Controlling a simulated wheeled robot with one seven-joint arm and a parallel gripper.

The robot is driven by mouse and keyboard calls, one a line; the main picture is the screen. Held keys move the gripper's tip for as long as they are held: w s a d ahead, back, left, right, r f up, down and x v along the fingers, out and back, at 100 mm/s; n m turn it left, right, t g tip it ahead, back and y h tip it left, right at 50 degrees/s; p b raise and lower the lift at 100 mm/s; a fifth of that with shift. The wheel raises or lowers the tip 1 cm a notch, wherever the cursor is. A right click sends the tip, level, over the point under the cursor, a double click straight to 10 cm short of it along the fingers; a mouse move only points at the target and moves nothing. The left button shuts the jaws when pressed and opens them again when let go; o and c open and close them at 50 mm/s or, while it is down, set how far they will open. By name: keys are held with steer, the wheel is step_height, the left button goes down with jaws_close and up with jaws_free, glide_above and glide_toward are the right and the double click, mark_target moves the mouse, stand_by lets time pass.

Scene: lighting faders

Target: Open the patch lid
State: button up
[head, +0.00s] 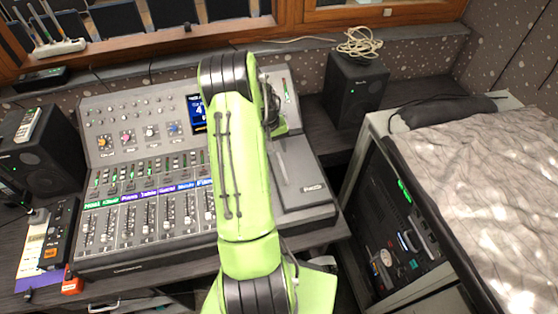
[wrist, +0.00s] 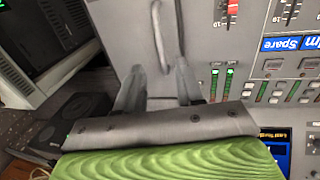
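The patch lid (head: 300,185) is a plain grey panel at the right end of the mixing console, lying flat and shut, with a small dark label near its front edge. A slim grey bar handle (head: 280,168) stands on it. In the wrist view the lid (wrist: 120,30) fills the upper middle, and the handle (wrist: 158,32) runs down it. My gripper (wrist: 161,72) has its two grey fingers apart, one on each side of the handle's near end in the picture. I cannot tell whether they touch it. In the head view my green arm hides the gripper.
A black speaker (head: 354,88) stands behind right. A rack (head: 395,225) and a cloth-covered surface (head: 490,190) are at the right.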

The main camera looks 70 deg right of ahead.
mark_target(282, 165)
steer(key=f, duration=0.2)
steer(key=s+f, duration=0.1)
steer(key=f, duration=0.5)
steer(key=shift+s+d, duration=0.15)
steer(key=shift+d, duration=0.25)
jaws_close()
stand_by(0.7)
